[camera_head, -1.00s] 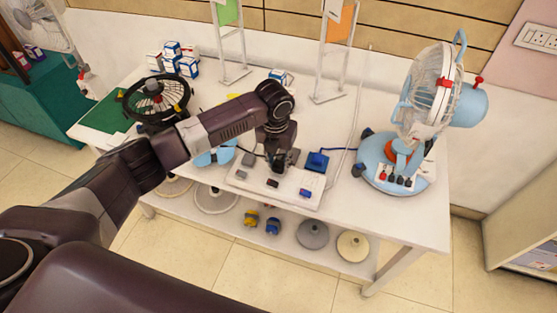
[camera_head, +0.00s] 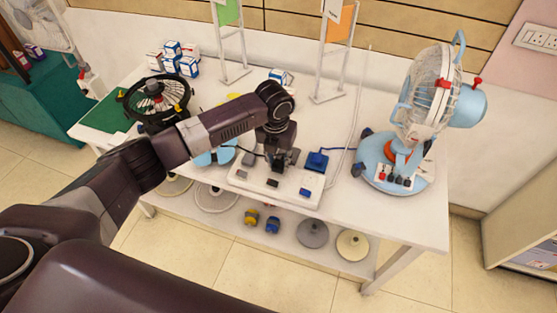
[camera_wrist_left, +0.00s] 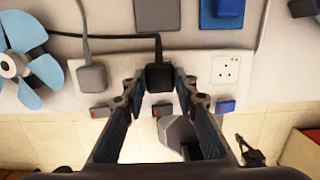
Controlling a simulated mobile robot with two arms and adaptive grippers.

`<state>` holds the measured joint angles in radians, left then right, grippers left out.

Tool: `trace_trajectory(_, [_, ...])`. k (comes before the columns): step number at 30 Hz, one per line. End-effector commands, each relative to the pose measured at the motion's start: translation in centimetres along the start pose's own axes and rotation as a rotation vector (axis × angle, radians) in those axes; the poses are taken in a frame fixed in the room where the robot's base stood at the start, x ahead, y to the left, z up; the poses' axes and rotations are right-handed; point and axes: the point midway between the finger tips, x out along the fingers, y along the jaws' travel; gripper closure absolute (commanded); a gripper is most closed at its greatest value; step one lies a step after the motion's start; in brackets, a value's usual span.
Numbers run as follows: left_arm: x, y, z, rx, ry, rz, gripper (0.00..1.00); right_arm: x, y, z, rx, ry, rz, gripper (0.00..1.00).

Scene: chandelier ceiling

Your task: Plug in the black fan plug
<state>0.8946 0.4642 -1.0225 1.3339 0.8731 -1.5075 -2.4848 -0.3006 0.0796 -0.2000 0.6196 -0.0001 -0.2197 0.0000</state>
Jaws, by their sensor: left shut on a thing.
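The black plug (camera_wrist_left: 158,78) with its black cable is between the fingertips of my left gripper (camera_wrist_left: 153,80), which is shut on it. In the left wrist view the plug is over the middle of the white socket board (camera_wrist_left: 197,67); I cannot tell whether its pins are in the socket. A grey plug (camera_wrist_left: 92,78) sits at the board's left, and an empty-looking socket (camera_wrist_left: 228,70) shows at its right. In the head view my left gripper (camera_head: 281,160) is above the board (camera_head: 290,194). My right gripper is not in view.
A blue plug (camera_head: 317,160) lies on the white table (camera_head: 345,210) behind the board. A light-blue fan (camera_head: 440,95) stands at the right, a black fan (camera_head: 155,97) at the left. Switches (camera_wrist_left: 162,108) line the board's front. Metal stands (camera_head: 333,60) are at the back.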

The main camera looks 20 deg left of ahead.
Motion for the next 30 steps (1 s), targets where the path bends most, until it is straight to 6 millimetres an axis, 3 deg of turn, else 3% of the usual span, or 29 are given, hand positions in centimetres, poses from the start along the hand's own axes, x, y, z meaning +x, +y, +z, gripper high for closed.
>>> trace_trajectory(30, [0.03,-0.05,0.01,0.000,-0.001,-0.001,0.95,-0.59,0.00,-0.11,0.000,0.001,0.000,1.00])
